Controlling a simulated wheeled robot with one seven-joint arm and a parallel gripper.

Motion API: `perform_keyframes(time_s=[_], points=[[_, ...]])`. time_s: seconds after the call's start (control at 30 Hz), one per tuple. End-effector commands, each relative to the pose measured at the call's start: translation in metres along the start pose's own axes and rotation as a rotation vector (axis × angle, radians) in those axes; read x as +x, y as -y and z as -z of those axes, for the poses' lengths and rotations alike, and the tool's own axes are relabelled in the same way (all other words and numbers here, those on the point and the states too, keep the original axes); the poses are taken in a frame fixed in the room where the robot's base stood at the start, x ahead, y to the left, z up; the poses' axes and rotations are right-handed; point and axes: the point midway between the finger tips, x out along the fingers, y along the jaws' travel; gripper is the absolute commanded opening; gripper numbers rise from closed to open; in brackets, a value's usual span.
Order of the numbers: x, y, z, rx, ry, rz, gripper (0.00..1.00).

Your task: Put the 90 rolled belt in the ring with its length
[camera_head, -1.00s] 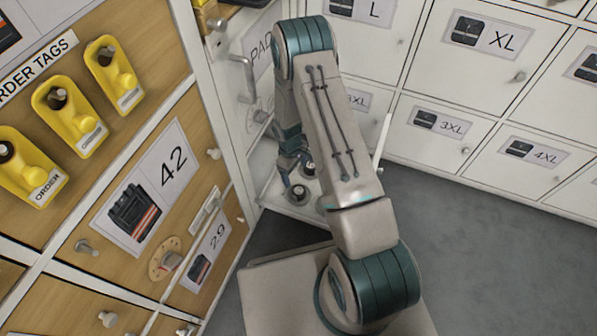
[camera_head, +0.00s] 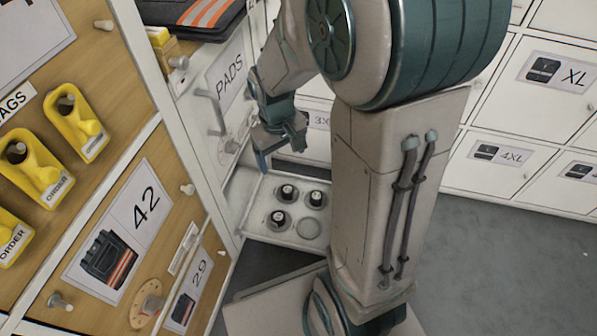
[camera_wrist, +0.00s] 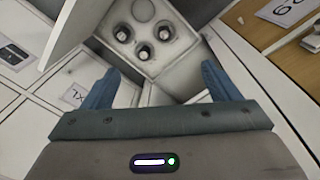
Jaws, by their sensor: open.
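My gripper (camera_head: 281,150) is open, with nothing between its fingers. It is above a white open tray or drawer (camera_head: 258,226) below the PADS front. In the wrist view, my gripper's two blue fingers (camera_wrist: 158,82) are spread wide below the tray (camera_wrist: 180,56). Three dark round items with pale tops, possibly rolled belts, stand in the tray: one at the back (camera_head: 287,192), one at the right (camera_head: 316,199), one at the front left (camera_head: 279,219). An empty round ring (camera_head: 308,229) is at the front right. No length numbers are readable, so I cannot tell which belt is 90.
A wooden cabinet with yellow order tags (camera_head: 40,172) and drawers marked 42 (camera_head: 120,222) and 29 stands at left. A handle (camera_head: 211,112) sticks out beside the PADS label. White lockers (camera_head: 490,170) line the back right. Grey floor (camera_head: 470,265) is clear at right.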

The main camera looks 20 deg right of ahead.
Motion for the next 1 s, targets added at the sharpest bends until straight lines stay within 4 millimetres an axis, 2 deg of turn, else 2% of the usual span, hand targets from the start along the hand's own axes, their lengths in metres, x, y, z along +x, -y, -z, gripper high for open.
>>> perform_keyframes(time_s=[0.03,0.2,0.4,0.6,1.0], points=[[-0.015,0.002,-0.013,0.027,-0.016,0.002,0.82],[-0.048,0.012,-0.057,0.122,-0.045,0.019,0.82],[-0.067,0.022,-0.096,0.200,-0.066,0.040,0.82],[-0.072,0.026,-0.109,0.227,-0.071,0.048,0.82],[-0.072,0.026,-0.109,0.226,-0.071,0.048,0.82]])
